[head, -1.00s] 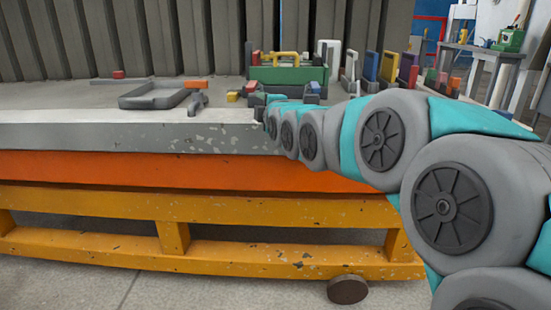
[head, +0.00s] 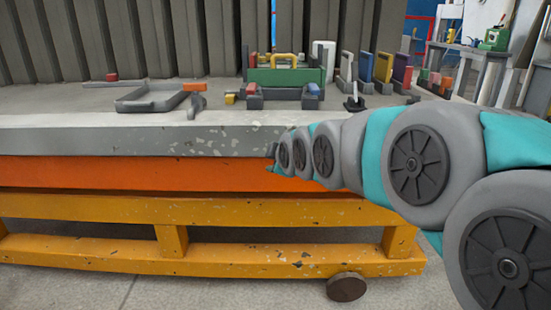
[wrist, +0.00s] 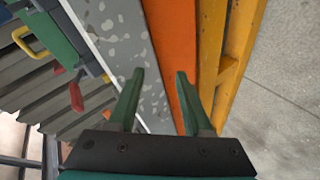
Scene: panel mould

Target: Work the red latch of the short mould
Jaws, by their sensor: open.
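The short mould appears to be the green-panelled form (head: 290,76) with a yellow handle, standing on the table behind a low dark grey piece. A small red block (head: 252,89), apparently the latch, sits at the left of that dark piece, and a blue block (head: 314,88) at its right. In the wrist view the green panel (wrist: 52,32) is at the upper left, with a red piece (wrist: 76,97) below it. My gripper (wrist: 160,77) is open and empty, over the table's edge, apart from the mould. In the head view its end (head: 272,155) is small and dark.
The grey table edge (head: 120,140) runs above an orange beam (head: 120,172) and a yellow frame (head: 80,210). A grey tray (head: 150,101) and a hammer (head: 196,104) lie left on the table. Several coloured panels stand at the right. The front strip of table is clear.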

